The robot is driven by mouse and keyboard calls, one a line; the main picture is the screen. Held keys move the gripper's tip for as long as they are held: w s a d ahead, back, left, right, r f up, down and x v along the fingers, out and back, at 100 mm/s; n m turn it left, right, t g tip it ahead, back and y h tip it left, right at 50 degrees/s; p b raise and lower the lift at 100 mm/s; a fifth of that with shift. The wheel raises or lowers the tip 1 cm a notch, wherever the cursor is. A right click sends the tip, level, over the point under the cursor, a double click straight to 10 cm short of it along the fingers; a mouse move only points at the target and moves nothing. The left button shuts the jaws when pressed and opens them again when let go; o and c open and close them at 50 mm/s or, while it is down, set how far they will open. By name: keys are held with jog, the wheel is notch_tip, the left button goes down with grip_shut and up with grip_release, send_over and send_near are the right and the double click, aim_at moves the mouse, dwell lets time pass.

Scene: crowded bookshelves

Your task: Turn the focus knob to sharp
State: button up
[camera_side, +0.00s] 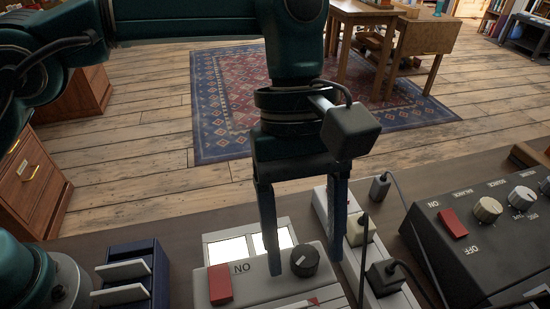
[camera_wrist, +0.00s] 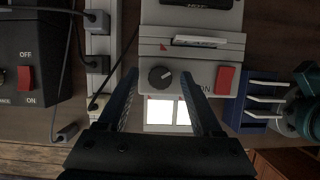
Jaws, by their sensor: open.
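The dark round knob (camera_side: 304,261) with a pale pointer mark sits on a light grey device (camera_side: 262,285), beside a red switch (camera_side: 220,284) marked ON. In the wrist view the knob (camera_wrist: 161,77) lies between the tips of my gripper (camera_wrist: 160,73). My gripper (camera_side: 305,254) points down, open and empty, with its fingers on either side of the knob as seen from above. I cannot tell how far the tips are above the device. Two lit white panels (camera_wrist: 167,113) adjoin the device. The side view cuts off part of the device.
A power strip (camera_side: 360,245) with plugs and cables stands close to the right finger in the side view. Beyond it is a black control box (camera_side: 480,235) with knobs and a red switch. A blue rack (camera_side: 130,270) stands at the left.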

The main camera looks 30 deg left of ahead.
jog(key=shift+s+a+n+t+h, duration=0.1)
jog(key=shift+n+t+h, duration=0.25)
jog(key=shift+n, duration=0.95)
jog(key=w+a+r+t, duration=0.2)
jog(key=a+r+t, duration=0.2)
jog(key=a+r, duration=0.85)
jog(key=s+a+f+m+t+y, duration=0.2)
jog(key=s+a+f+m, duration=0.2)
jog(key=a, duration=0.3)
jog(key=s+a+f+m+t+y, duration=0.1)
jog(key=s+a+f+m, duration=0.2)
jog(key=a+f+m, duration=0.3)
jog(key=shift+s+a+m+t+y, duration=0.35)
jog(key=shift+a+m, duration=0.15)
jog(key=shift+a, duration=0.25)
